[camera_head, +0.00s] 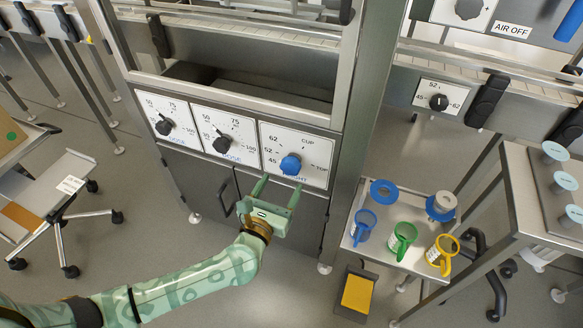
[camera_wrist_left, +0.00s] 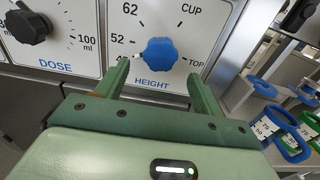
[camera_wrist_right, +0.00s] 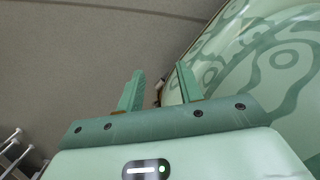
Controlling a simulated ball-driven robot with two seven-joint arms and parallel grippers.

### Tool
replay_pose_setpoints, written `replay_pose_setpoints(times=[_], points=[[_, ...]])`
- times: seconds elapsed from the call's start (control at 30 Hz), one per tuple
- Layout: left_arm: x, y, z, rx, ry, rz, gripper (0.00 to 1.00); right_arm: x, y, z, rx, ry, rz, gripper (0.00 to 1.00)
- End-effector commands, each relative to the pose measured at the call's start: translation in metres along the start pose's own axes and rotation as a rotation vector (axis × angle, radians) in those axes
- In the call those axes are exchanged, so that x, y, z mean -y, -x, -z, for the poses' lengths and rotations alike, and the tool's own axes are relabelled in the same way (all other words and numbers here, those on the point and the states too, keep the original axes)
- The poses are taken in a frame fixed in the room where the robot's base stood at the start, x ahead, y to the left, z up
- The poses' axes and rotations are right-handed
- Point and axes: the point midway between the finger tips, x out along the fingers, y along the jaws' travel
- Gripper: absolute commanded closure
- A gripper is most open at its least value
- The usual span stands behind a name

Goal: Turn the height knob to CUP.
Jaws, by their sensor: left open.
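The blue height knob (camera_head: 290,164) sits on the rightmost white dial plate (camera_head: 312,172) of the machine front. In the left wrist view the knob (camera_wrist_left: 159,52) has CUP at its upper right, 62 and 52 at its upper left and TOP at its right. Its pointer seems to point left, below 52; the 45 mark is hidden by a finger. My left gripper (camera_head: 278,186) is open and empty just below and in front of the knob, with its fingers (camera_wrist_left: 158,72) to either side. My right gripper (camera_wrist_right: 158,82) is open and empty, seen only in its own wrist view.
Two black dose knobs (camera_head: 164,127) (camera_head: 222,144) sit left of the height knob. A steel side table with a blue jug (camera_head: 362,226), a green jug (camera_head: 403,237) and a yellow jug (camera_head: 442,252) stands at the right. A wheeled stand (camera_head: 62,192) is at the left.

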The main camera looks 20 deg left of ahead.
Motion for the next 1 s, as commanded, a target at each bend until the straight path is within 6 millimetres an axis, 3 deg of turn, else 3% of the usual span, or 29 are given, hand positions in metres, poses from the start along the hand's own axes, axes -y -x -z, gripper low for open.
replay_pose_setpoints(times=[0.1, 0.3, 0.47, 0.73, 0.9, 1.0], points=[[0.0, -0.03, 0.003, 0.0, -0.001, 0.0, 0.32, -0.001, -0.008, -0.004, 0.015, 0.002, 0.0, 0.64], [0.0, -0.062, 0.003, -0.001, -0.002, 0.0, 0.32, -0.013, -0.013, 0.003, 0.016, 0.021, -0.015, 0.64], [0.0, -0.073, 0.001, -0.001, -0.001, 0.0, 0.32, -0.019, -0.013, 0.007, 0.011, 0.03, -0.024, 0.64], [0.0, -0.074, 0.0, -0.001, -0.001, 0.0, 0.32, -0.015, -0.012, 0.001, 0.021, 0.03, -0.018, 0.64], [0.0, -0.073, 0.0, -0.001, -0.002, 0.0, 0.77, -0.011, -0.012, -0.002, 0.025, 0.03, -0.014, 0.64], [0.0, -0.073, 0.0, -0.001, -0.002, 0.0, 0.77, -0.011, -0.012, -0.002, 0.025, 0.03, -0.013, 0.64]])
